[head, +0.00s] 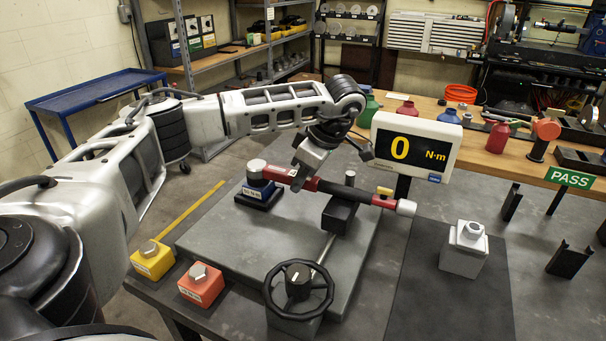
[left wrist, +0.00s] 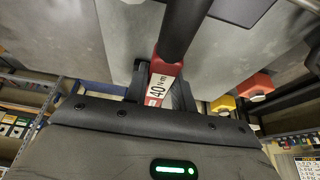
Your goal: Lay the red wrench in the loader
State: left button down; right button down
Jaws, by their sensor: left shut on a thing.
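The red wrench (head: 312,184) has a black shaft and a pale handle end. It lies across the loader (head: 215,240), a grey plate with a black handwheel (head: 298,285). Its head end is over the blue block (head: 258,196), and its shaft crosses above the black rest (head: 339,215); whether it touches either I cannot tell. My left gripper (head: 299,178) is shut on the wrench near its head end. In the left wrist view the wrench (left wrist: 163,76) shows a "40 N·m" label between the fingers (left wrist: 160,90). My right gripper is not in view.
A display (head: 412,146) reads 0 N·m behind the loader. Yellow (head: 153,262) and orange-red (head: 201,287) blocks stand at the front left. A light grey block (head: 463,250) stands on the dark mat (head: 435,310) to the right. A green PASS sign (head: 570,177) marks several black brackets.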

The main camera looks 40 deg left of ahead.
pick_arm(q)
jog(key=c, duration=1.1)
grip_release()
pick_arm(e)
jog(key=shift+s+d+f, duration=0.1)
pick_arm(q)
jog(key=v, duration=0.4)
jog(key=shift+w+d+r+b, duration=0.1)
jog(key=shift+d+r+b, duration=0.05)
jog(key=shift+r+b, duration=0.15)
jog(key=p+v, duration=0.2)
jog(key=v, duration=0.9)
jog(key=shift+r, duration=0.2)
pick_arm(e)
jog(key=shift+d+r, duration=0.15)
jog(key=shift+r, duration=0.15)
